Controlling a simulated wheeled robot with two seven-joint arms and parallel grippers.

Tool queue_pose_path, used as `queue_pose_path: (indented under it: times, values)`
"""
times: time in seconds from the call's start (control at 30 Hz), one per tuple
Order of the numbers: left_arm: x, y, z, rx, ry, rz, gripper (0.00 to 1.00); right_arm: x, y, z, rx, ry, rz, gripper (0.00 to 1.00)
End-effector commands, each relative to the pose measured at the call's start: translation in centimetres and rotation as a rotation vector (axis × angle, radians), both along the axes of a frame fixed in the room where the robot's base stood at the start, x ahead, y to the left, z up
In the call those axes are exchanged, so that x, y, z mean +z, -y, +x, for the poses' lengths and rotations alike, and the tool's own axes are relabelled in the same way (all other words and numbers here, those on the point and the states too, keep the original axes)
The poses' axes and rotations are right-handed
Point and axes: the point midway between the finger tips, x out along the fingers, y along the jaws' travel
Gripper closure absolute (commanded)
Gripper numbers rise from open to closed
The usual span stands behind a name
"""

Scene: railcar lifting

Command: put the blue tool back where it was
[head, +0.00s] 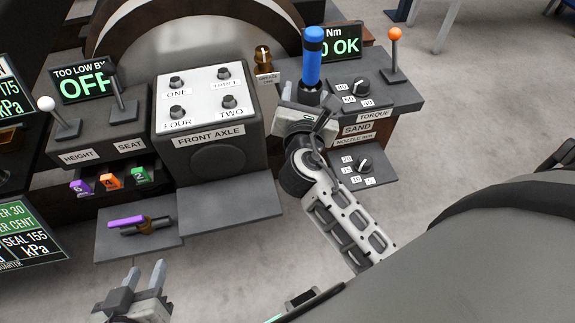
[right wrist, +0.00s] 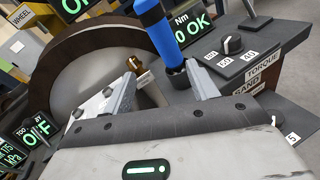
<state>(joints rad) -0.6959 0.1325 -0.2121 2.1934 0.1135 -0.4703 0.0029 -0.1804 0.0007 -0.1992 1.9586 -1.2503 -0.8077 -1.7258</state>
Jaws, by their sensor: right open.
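The blue tool (head: 312,68), a blue cylinder with black bands, stands upright at the left side of the torque console. It also shows in the right wrist view (right wrist: 158,28), where its lower end meets a dark round seat (right wrist: 177,72), partly hidden near my finger. My right gripper (head: 304,112) is open, low by the tool's base. In the right wrist view, its fingers (right wrist: 160,75) are spread and the tool appears between their lines, nearer the right finger; contact cannot be told. My left gripper (head: 146,268) is open and empty at the bottom left.
The torque console (head: 408,95) carries a dial (head: 361,86) and an orange-knobbed lever (head: 395,50). A brass piece (head: 263,58) stands left of the tool. The FRONT AXLE box (head: 208,100) is further left. A purple-handled tool (head: 132,222) lies on a low shelf (head: 110,245).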

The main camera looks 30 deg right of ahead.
Motion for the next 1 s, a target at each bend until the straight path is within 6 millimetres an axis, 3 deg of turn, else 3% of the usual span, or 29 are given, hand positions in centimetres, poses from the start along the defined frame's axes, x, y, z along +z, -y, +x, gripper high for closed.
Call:
queue_pose_path:
  times: [0.1, 0.23, 0.4, 0.5, 0.6, 0.7, 1.0]
  values:
    - [0.0, 0.0, 0.0, 0.0, 0.0, 0.0, 0.64, -4.7, -2.1, -2.5, 0.046, 0.07, 0.508, 0.41]
    - [0.0, 0.0, 0.0, 0.0, 0.0, 0.0, 0.64, -9.0, -5.8, -6.5, -0.032, 0.153, 1.257, 0.41]
    - [0.0, 0.0, 0.0, 0.0, 0.0, 0.0, 0.64, -11.0, -10.3, -11.6, -0.35, 0.227, 2.101, 0.41]
    - [0.0, 0.0, 0.0, 0.0, 0.0, 0.0, 0.64, -11.0, -11.9, -13.7, -0.56, 0.258, 2.423, 0.41]
    - [0.0, 0.0, 0.0, 0.0, 0.0, 0.0, 0.64, -10.8, -12.7, -14.8, -0.708, 0.279, 2.604, 0.41]
    - [0.0, 0.0, 0.0, 0.0, 0.0, 0.0, 0.64, -10.7, -13.1, -15.2, -0.777, 0.288, 2.677, 0.41]
    - [0.5, 0.0, 0.0, 0.0, 0.0, 0.001, 0.64, -10.3, -13.1, -15.2, -0.785, 0.29, 2.68, 0.41]
